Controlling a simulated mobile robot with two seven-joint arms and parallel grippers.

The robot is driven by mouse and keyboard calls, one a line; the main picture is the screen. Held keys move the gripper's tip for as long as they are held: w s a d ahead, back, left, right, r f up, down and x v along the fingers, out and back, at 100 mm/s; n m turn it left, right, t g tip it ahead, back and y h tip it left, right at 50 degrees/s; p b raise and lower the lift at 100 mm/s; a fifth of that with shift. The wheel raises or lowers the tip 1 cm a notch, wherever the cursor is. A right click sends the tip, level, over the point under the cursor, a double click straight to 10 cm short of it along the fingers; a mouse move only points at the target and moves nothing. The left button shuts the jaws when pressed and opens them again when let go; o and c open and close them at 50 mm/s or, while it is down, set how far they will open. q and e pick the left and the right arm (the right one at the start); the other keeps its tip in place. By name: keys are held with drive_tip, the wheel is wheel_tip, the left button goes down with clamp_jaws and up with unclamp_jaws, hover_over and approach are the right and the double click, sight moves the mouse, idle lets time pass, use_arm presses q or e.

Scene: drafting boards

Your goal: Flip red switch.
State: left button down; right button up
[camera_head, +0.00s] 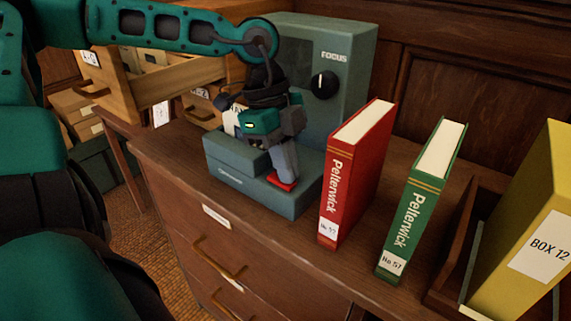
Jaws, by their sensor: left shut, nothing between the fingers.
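The red switch (281,184) is a small red rocker on the low front base of a grey-green machine (341,65) marked FOCUS. My left gripper (284,178) comes down over the base with its fingers closed and empty. Its fingertips are right at the red switch and hide part of it; I cannot tell whether they touch it or which way the switch is tilted. My right gripper is not in view.
A black knob (324,85) sits on the machine's upright face. A red book (358,170) and a green book (422,198) stand to the right, then a yellow box (530,230) in a wooden holder. An open wooden drawer (165,88) is at left.

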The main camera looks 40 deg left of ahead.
use_arm(q)
drive_tip(key=shift+f, duration=0.1)
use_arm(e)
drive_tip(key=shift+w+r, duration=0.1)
use_arm(q)
drive_tip(key=shift+p, duration=0.3)
drive_tip(key=shift+a, duration=0.2)
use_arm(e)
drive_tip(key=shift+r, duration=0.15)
use_arm(q)
drive_tip(key=shift+s+a+p, duration=0.1)
drive_tip(key=shift+a+p, duration=0.25)
drive_tip(key=shift+a, duration=0.3)
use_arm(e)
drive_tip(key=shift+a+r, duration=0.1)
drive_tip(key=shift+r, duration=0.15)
